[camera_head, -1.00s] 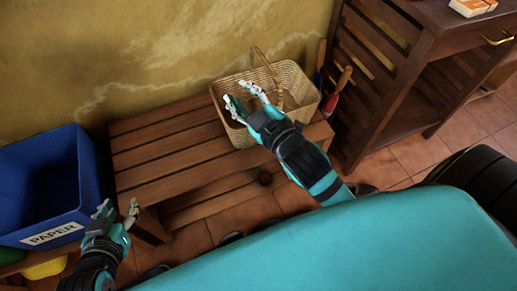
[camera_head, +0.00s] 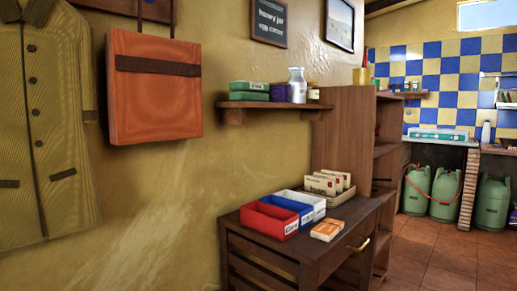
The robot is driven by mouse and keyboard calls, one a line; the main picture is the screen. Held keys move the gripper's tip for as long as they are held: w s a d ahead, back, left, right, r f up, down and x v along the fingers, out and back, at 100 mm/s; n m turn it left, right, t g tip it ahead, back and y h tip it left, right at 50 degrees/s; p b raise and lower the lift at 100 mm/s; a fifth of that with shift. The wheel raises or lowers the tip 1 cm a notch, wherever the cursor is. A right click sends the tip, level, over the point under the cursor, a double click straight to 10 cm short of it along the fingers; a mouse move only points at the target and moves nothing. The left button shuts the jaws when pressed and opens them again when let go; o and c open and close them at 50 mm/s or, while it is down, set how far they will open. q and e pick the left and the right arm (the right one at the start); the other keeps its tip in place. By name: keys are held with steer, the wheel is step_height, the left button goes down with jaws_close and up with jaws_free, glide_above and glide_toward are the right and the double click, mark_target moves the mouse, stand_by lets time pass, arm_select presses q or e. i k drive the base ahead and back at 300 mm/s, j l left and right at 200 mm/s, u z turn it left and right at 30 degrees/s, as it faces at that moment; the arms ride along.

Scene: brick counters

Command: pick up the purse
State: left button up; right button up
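An orange-brown bag, which looks like the purse (camera_head: 153,100), hangs against the yellow wall at the upper left of the head view. It has a dark band across its upper part and a dark strap going up to a hook area at the top edge. Its lower edge hangs free against the wall. Neither of my grippers is in view now, so their distance from the bag and their state do not show.
A coat (camera_head: 42,130) hangs left of the bag. A small wall shelf (camera_head: 262,106) holds boxes and a bottle. Below stands a dark wooden cabinet (camera_head: 340,238) with red, blue and white trays. Green gas cylinders (camera_head: 445,190) stand at the right; the tiled floor (camera_head: 425,265) is open.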

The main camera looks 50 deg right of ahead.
mark_target(280, 92)
steer(key=z, duration=1.75)
